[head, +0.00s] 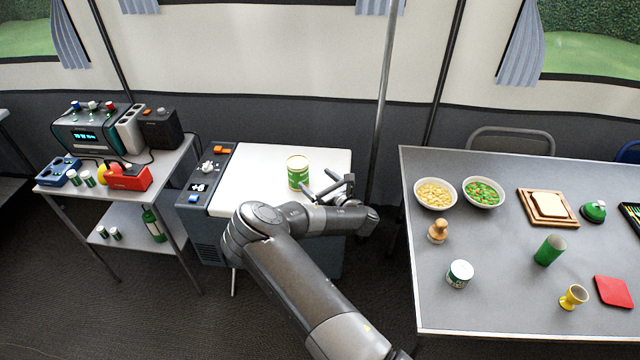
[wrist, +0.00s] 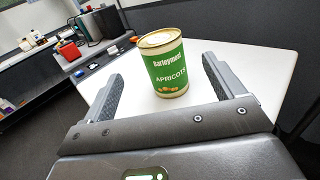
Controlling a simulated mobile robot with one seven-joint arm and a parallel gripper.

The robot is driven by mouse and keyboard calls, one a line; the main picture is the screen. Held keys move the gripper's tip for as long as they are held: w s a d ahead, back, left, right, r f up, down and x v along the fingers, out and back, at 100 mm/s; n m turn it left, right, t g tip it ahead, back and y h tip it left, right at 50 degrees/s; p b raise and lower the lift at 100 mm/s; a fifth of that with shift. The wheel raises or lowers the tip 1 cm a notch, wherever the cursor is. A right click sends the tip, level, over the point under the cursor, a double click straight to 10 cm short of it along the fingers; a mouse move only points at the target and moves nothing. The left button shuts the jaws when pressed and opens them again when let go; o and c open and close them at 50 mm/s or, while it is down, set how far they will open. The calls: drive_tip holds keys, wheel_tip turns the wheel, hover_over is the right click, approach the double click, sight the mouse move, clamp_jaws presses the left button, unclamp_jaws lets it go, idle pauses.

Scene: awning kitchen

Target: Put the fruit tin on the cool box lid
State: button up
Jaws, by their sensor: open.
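The fruit tin (head: 298,172), green with a cream top, stands upright on the white cool box lid (head: 262,160). In the wrist view the tin (wrist: 164,64) shows a label reading "APRICOTS", and the white lid (wrist: 230,60) spreads around it. My gripper (head: 327,188) is just to the right of the tin in the head view. In the wrist view my gripper (wrist: 160,80) is open, with the tin beyond and between its fingers, apart from both. Nothing is held.
The cool box has a control strip (head: 208,178) along its left. A cart (head: 165,180) with devices and a red box stands further left. A pole (head: 386,90) rises behind the lid.

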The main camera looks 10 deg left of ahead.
drive_tip(key=shift+s+d, duration=0.4)
drive_tip(key=w+d+r+m+t+h, duration=0.4)
drive_tip(key=d+r+m+h, duration=0.5)
drive_tip(key=d+m, duration=0.5)
drive_tip(key=s+d+r+m+g+h, duration=0.3)
drive_tip(key=s+d+r+m+h, duration=0.35)
drive_tip(key=m, duration=0.75)
drive_tip(key=s+d+r+m+g+y, duration=0.25)
drive_tip(key=s+r+m, duration=0.3)
drive_tip(key=s, duration=0.35)
drive_tip(key=s+d+r+m+g+y, duration=0.1)
drive_tip(key=s+r+m+g, duration=0.2)
drive_tip(key=s+r+m, duration=0.35)
drive_tip(key=s+r+m+g, duration=0.1)
drive_tip(key=s+r+m, duration=0.1)
drive_tip(key=s, duration=1)
drive_tip(key=s+r+m+g, duration=0.1)
drive_tip(key=s+m, duration=0.2)
drive_tip(key=s, duration=0.9)
drive_tip(key=shift+s+a+r+g+h, duration=0.3)
drive_tip(key=shift+r+g+h, duration=0.05)
drive_tip(key=shift+h, duration=0.05)
